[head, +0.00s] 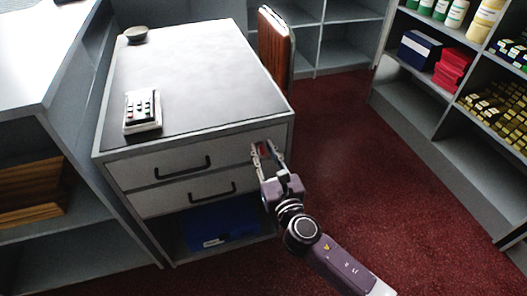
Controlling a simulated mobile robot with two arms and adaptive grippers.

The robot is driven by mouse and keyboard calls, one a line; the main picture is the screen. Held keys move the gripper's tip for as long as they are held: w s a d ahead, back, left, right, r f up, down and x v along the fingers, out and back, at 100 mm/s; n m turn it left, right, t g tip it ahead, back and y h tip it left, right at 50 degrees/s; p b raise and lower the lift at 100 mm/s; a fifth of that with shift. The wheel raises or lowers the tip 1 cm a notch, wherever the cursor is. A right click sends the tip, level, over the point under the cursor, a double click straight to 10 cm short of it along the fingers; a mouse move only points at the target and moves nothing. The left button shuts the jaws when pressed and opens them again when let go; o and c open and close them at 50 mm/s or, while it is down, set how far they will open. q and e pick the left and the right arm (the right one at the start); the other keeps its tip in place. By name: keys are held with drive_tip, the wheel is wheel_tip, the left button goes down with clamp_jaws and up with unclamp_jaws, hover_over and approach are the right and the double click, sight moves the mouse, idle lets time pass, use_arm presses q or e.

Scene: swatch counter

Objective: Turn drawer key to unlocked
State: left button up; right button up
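The drawer cabinet (130,179) stands in the middle, with two drawers that have dark handles. My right gripper (264,148) is at the right end of the upper drawer front, its fingers apart. Something small and red (265,151) shows between the fingers; it may be the drawer key, but it is too small to tell. I cannot tell whether the fingers touch it or which way it is turned. Both drawers look shut. My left gripper is not in view.
A calculator (142,111) and a dark round dish (136,35) are on the cabinet top. A blue box (220,222) sits in the open space below the drawers. Shelves stand left, behind and right. Red carpet (345,150) is clear to the right.

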clamp_jaws()
